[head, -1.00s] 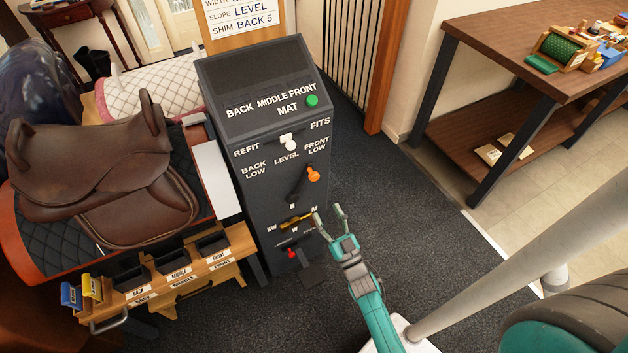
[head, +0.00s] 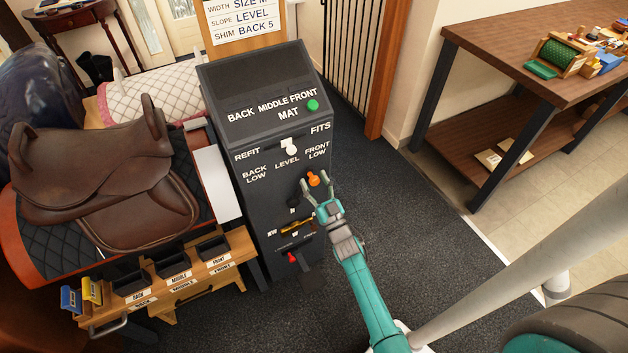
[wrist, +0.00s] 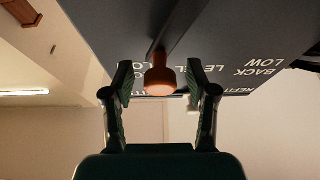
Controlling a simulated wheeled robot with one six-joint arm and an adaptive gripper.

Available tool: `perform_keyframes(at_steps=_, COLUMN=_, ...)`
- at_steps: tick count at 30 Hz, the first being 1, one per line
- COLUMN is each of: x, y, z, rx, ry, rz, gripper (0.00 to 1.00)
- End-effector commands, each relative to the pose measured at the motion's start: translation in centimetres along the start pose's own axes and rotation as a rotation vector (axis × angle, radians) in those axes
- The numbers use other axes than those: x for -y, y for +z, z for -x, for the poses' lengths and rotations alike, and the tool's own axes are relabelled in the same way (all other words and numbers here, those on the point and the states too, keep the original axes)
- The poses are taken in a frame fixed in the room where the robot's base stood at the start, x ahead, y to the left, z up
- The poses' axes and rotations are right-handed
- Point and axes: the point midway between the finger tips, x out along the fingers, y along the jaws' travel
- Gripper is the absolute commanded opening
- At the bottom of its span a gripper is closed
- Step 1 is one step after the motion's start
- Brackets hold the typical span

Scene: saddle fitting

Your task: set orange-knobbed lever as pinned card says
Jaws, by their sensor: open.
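The orange-knobbed lever (head: 313,179) is on the front of the dark cabinet (head: 275,215), below the labels BACK LOW, LEVEL and FRONT LOW. Its knob sits toward the FRONT LOW side. The pinned card (head: 243,20) at the top reads SIZE M for width, LEVEL for slope and BACK 5 for shim. My gripper (head: 315,191) is open at the orange knob. In the wrist view the knob (wrist: 160,77) lies between the open fingers (wrist: 160,85), with gaps on both sides.
A white-knobbed lever (head: 291,149) sits above, between REFIT and FITS, and a green button (head: 313,105) is on the top. A yellow pointer (head: 297,226) and red knob (head: 292,257) are below. A saddle (head: 100,180) and wooden bins (head: 175,290) stand left.

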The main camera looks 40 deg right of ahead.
Motion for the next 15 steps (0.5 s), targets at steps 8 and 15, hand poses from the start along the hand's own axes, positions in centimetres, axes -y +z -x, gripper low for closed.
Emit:
perform_keyframes(at_steps=8, x=0.03, y=-0.01, z=-0.59, rx=0.000, ry=0.000, rz=-0.001, gripper=0.58)
perform_keyframes(at_steps=15, x=0.02, y=-0.02, z=-0.57, rx=0.000, ry=0.000, rz=-0.001, gripper=0.25)
